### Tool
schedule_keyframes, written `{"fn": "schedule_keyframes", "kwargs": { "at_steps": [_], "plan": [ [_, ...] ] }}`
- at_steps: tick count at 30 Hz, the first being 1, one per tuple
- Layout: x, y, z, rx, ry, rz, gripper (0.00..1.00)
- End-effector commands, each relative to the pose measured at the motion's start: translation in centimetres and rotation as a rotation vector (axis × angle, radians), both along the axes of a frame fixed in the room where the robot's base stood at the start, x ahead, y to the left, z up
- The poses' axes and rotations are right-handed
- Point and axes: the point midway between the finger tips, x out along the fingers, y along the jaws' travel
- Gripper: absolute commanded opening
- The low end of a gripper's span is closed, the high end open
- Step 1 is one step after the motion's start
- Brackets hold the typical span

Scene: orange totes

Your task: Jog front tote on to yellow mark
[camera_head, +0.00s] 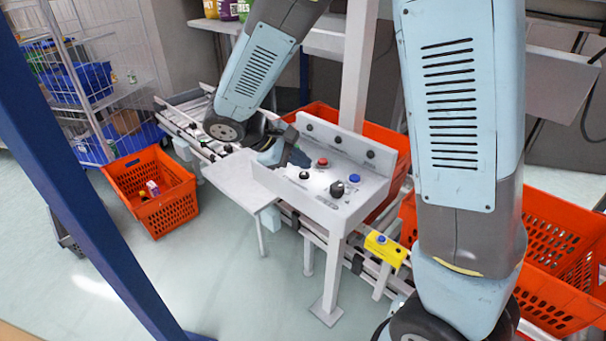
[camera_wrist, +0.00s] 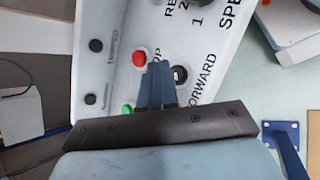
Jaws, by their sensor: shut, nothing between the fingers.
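The white control panel (camera_head: 325,190) stands in front of the conveyor; the wrist view also shows its face (camera_wrist: 208,40). My gripper (camera_head: 301,160) is shut and empty over the panel's left part. In the wrist view my fingertips (camera_wrist: 158,68) lie between a red button (camera_wrist: 139,58) and a black button (camera_wrist: 181,73) by the word FORWARD. I cannot tell whether they touch. One orange tote (camera_head: 388,137) is behind the panel, partly hidden. Another orange tote (camera_head: 560,245) is at the right, partly behind my arm. A yellow block (camera_head: 386,248) sits on the conveyor rail.
A third orange tote (camera_head: 158,208) with small items stands on the floor at left, near a wire cage trolley (camera_head: 112,85). A green button (camera_wrist: 127,109) is beside my fingers. A white post (camera_head: 358,70) rises behind the panel. The floor in front is clear.

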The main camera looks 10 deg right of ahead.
Motion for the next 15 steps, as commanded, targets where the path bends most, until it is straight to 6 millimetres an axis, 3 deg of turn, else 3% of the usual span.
{"fn": "schedule_keyframes", "kwargs": {
  "at_steps": [7,15],
  "plan": [
    [0.0,0.0,0.6,0.001,-0.002,-0.001,0.0],
    [0.0,0.0,2.7,0.002,-0.003,-0.001,0.0]
  ]
}}
